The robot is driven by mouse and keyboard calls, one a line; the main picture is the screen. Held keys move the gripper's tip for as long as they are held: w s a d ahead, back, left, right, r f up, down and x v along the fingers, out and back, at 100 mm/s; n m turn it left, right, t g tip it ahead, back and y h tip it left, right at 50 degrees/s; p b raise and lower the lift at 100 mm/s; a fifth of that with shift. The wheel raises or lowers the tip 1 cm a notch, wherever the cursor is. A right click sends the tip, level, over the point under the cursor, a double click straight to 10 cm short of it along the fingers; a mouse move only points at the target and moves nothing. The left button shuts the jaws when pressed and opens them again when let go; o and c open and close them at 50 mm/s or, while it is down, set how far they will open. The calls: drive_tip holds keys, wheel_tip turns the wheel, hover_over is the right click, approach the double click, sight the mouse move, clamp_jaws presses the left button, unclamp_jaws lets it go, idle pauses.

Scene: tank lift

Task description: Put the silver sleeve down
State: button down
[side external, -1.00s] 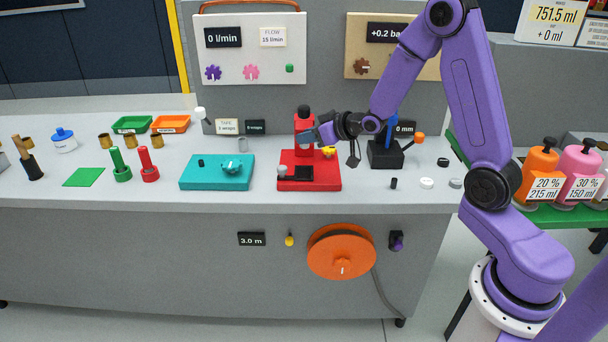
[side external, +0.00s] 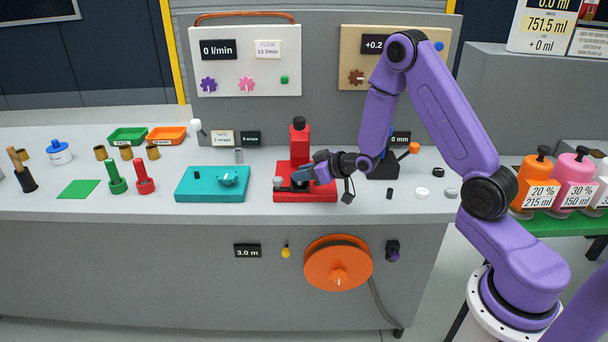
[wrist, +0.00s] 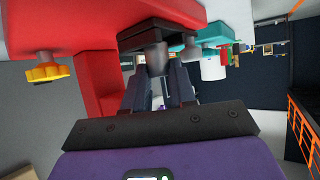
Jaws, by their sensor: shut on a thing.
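My gripper (side external: 300,176) is low over the red fixture (side external: 300,150), in front of its red column. In the wrist view my gripper (wrist: 160,72) has its fingers closed around a short grey cylinder, which I take as the silver sleeve (wrist: 156,56). The sleeve's far end is at the black block (wrist: 160,25) on the red base. I cannot tell whether it rests on the block or is just clear of it. In the side view the fingers hide the sleeve and most of the block.
A grey post (side external: 278,181) stands at the red base's left; the red column and a yellow knob (wrist: 46,70) are close beside the gripper. A black stand (side external: 382,166) is to the right.

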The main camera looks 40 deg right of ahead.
drive_tip(key=shift+f, duration=0.25)
drive_tip(key=shift+f, duration=0.1)
drive_tip(key=c, duration=0.9)
unclamp_jaws()
drive_tip(key=shift+s+d+r, duration=0.1)
drive_tip(key=shift+s+r, duration=0.1)
drive_tip(key=shift+r, duration=0.05)
drive_tip(key=shift+v, duration=5.75)
